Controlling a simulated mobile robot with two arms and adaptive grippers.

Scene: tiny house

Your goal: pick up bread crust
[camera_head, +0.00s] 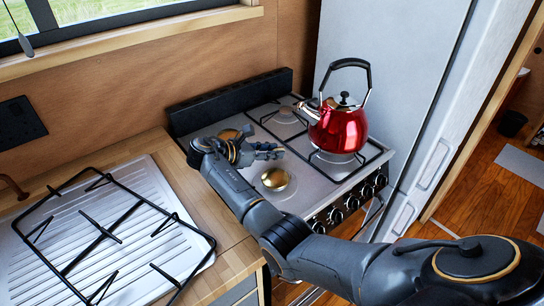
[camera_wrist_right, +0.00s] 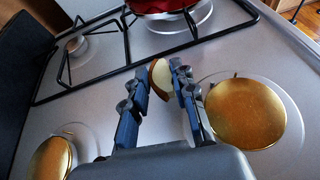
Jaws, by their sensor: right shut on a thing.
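A small piece of bread crust (camera_wrist_right: 160,78), pale with a brown edge, shows between the fingertips of my right gripper (camera_wrist_right: 157,72) in the right wrist view. The gripper is shut on it and holds it over the stove top. In the head view my right gripper (camera_head: 274,151) is over the left part of the stove (camera_head: 301,192). The crust cannot be made out clearly there. My left gripper is not in view.
A red kettle (camera_head: 339,126) stands on the right side of the stove on a black grate. Brass burner caps (camera_head: 275,179) show near my right gripper. A loose black grate (camera_head: 102,236) lies on the metal drainboard (camera_head: 40,262) at left. A fridge stands at right.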

